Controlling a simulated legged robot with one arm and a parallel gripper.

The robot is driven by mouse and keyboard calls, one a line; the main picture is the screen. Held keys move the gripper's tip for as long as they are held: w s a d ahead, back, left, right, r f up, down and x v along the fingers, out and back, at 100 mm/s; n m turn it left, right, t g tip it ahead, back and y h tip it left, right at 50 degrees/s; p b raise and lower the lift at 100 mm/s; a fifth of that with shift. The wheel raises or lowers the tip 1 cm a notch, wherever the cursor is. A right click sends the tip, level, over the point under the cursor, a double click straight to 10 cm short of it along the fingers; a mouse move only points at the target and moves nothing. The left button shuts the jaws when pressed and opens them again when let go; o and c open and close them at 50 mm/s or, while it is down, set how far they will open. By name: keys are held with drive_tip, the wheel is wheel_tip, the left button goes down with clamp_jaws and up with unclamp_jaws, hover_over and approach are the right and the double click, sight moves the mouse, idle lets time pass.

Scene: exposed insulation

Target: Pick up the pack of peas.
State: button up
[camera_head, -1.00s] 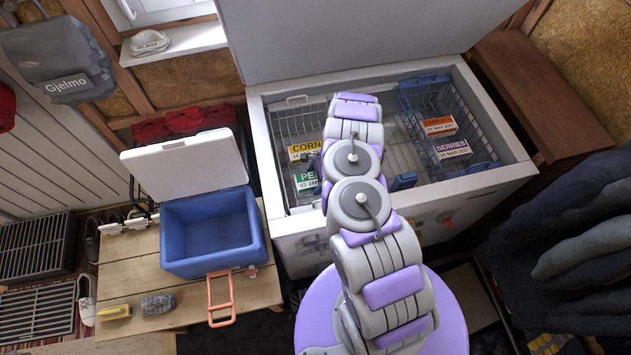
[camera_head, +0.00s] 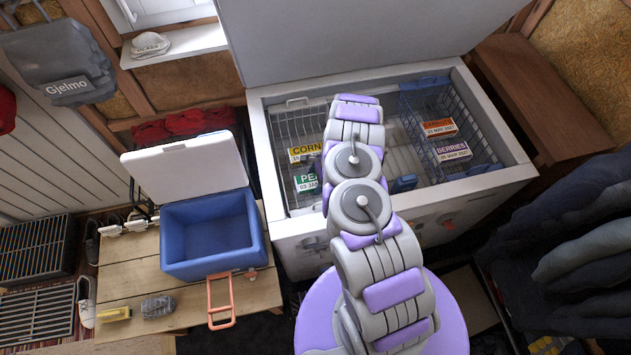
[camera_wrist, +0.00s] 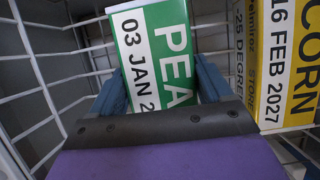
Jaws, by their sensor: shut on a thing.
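The pack of peas (camera_head: 306,183) has a green and white label and sits in the left wire basket of the open freezer. In the wrist view the pack (camera_wrist: 155,55) stands between the two blue fingers of my gripper (camera_wrist: 155,85), which is shut on it. The pack's lower part is hidden behind the gripper's dark edge. In the head view my arm covers the gripper and part of the pack.
A yellow and white corn pack (camera_wrist: 285,65) stands close on the right of the peas. White basket wires (camera_wrist: 35,70) run close on the left. Carrots (camera_head: 440,128) and berries (camera_head: 453,151) packs lie in the right basket. An open blue cooler (camera_head: 212,270) stands on the wooden table.

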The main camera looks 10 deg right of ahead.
wheel_tip(320, 180, up, 10)
drive_tip(key=shift+f+p, duration=0.1)
drive_tip(key=shift+p, duration=0.8)
wheel_tip(320, 180, up, 15)
drive_tip(key=p, duration=0.7)
hover_over(316, 180)
wheel_tip(316, 180, up, 14)
drive_tip(key=s+n+g+h+b, duration=0.1)
drive_tip(key=n+g+h+b, duration=0.3)
drive_tip(key=n+b, duration=0.6)
drive_tip(key=n, duration=0.8)
drive_tip(key=shift+s+g, duration=0.3)
drive_tip(key=shift+s, duration=0.1)
